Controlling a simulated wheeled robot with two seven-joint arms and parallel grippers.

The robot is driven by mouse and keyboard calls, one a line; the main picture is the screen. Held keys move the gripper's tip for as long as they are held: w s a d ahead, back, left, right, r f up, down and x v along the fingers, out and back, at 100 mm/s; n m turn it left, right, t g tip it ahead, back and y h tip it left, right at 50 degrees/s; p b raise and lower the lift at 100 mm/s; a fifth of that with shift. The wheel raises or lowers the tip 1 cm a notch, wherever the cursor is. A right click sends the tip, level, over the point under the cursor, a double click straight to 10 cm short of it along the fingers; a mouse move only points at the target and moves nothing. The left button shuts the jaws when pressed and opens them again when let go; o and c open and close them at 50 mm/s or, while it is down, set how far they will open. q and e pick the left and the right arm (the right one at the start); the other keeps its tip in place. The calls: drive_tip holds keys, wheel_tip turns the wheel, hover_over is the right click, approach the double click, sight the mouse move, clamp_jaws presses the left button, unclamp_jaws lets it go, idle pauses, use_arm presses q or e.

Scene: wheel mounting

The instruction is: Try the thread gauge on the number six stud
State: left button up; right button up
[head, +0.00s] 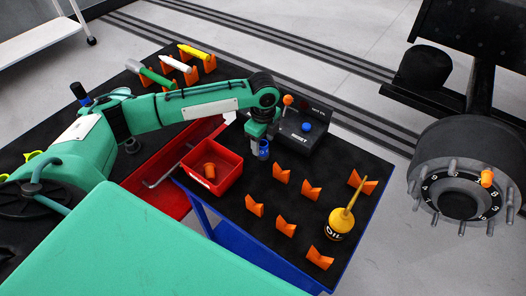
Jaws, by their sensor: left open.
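My left gripper (260,141) points down over the black cart top, beside the dark box. It is open, with a small blue cylinder (263,150) at its fingertips; I cannot tell whether this is the thread gauge or whether the fingers touch it. The wheel hub (460,195) is at the right, apart from the gripper, with several studs around a numbered ring. An orange cap (487,178) sits on one upper-right stud. The numbers are too small to tell which stud is six. My right gripper is not in view.
A dark box (306,140) with a blue knob stands just right of the gripper. A red bin (212,172) holds an orange piece. Several orange holders (282,173) and a yellow oil can (342,222) stand on the cart. Floor separates cart and hub.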

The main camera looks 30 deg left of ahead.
sight(263, 149)
use_arm(q)
wheel_tip(263, 149, down, 4)
drive_tip(key=shift+r, duration=0.1)
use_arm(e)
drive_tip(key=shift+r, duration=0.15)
use_arm(q)
drive_tip(key=c, duration=1.1)
